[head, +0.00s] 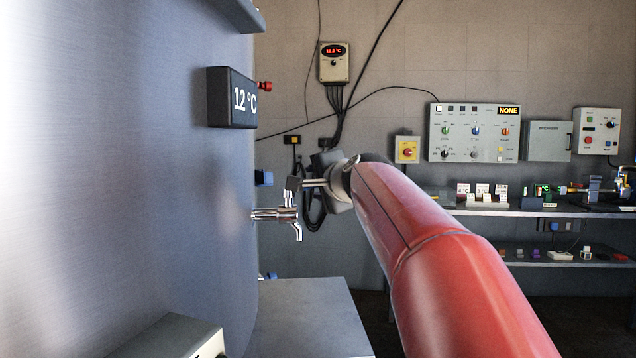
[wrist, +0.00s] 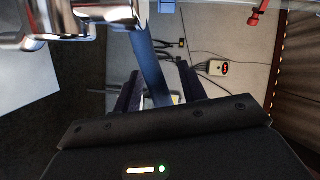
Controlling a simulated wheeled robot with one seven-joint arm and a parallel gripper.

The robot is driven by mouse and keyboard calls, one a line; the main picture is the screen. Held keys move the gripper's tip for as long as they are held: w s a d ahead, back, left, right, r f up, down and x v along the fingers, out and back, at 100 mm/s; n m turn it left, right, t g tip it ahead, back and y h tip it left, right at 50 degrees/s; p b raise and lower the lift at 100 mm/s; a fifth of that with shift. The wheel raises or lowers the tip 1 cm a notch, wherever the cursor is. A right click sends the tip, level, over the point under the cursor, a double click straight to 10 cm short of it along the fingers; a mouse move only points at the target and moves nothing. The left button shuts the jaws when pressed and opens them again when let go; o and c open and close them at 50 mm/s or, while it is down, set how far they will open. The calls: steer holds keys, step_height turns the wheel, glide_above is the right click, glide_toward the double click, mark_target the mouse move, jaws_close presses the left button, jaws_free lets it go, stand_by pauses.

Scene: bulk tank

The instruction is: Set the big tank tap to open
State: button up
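The big tank tap (head: 278,215) is chrome and sticks out from the tank wall in the head view, its spout pointing down. Its chrome body (wrist: 75,22) fills the top left of the wrist view. A flat blue-grey bar, seemingly the tap's lever (wrist: 152,70), runs from it between my fingers. My gripper (head: 305,184) is just right of and above the tap. In the wrist view its dark fingers (wrist: 160,90) stand apart on either side of the bar, with gaps visible. The lever's exact angle is hard to tell in the head view.
The large steel tank (head: 130,120) fills the left, with a 12 °C display (head: 232,98) and a red fitting (head: 265,86) above the tap. A grey box top (head: 305,315) lies below. Control panels (head: 474,132) and shelves (head: 540,210) stand at the back right.

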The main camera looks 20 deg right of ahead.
steer(key=s+r+b, duration=0.1)
steer(key=s, duration=0.6)
steer(key=shift+s, duration=0.35)
steer(key=shift+d, duration=0.1)
steer(key=s+a+f+n+g+y, duration=0.1)
steer(key=s+a+f+n+g, duration=0.15)
steer(key=s+a+f, duration=0.4)
steer(key=s+a+f+n+g, duration=0.1)
steer(key=s+f+n+g, duration=0.2)
steer(key=f, duration=0.6)
steer(key=s+f+n+g, duration=0.2)
steer(key=s+f+n, duration=0.2)
steer(key=s+f, duration=0.4)
steer(key=s+a+f+n+g+h, duration=0.1)
steer(key=s+f+n+g, duration=0.2)
steer(key=s+f, duration=0.6)
step_height(320, 180, down, 4)
steer(key=shift+a+f+n+h, duration=0.2)
steer(key=shift+a+n+h, duration=0.1)
steer(key=shift+n, duration=0.95)
steer(key=shift+s, duration=0.1)
